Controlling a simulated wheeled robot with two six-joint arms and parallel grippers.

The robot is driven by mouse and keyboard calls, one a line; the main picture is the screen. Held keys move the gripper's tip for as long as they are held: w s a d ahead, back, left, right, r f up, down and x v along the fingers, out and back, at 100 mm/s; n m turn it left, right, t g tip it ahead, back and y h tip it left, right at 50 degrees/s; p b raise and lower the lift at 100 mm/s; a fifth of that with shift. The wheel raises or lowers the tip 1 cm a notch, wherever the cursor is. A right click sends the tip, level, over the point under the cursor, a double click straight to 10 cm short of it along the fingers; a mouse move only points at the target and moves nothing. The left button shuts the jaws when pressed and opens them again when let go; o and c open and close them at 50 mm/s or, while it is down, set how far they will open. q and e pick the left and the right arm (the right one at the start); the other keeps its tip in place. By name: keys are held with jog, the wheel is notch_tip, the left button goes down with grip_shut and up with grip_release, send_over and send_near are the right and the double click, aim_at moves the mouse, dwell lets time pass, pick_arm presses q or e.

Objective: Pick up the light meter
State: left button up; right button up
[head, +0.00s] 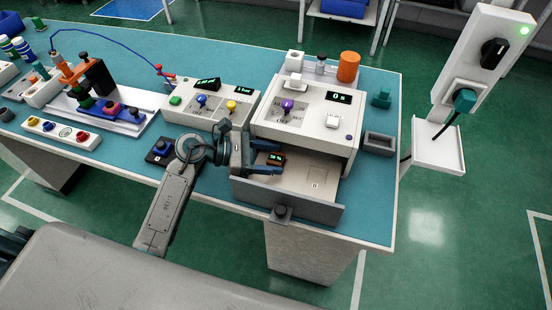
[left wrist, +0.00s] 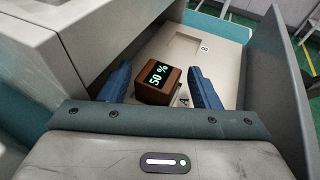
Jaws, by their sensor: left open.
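The light meter is a small brown box with a lit display reading 50 % (left wrist: 158,80). It sits in the open drawer (head: 318,205), on the pale tray at the spot marked A. My left gripper is open and reaches into the drawer. In the left wrist view its two blue fingers (left wrist: 158,76) stand on either side of the meter, with gaps showing. The meter's lower near part is close to the gripper body. My right gripper is not seen.
The drawer belongs to a white instrument box (head: 310,120) with a purple knob. The spot marked B (head: 315,185) in the drawer is empty. A dark block with a blue knob (head: 160,153) lies left of the drawer. A grey open box (head: 379,143) stands to the right.

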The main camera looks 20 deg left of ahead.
pick_arm(q)
jog(key=c, duration=0.8)
jog(key=shift+o, duration=0.2)
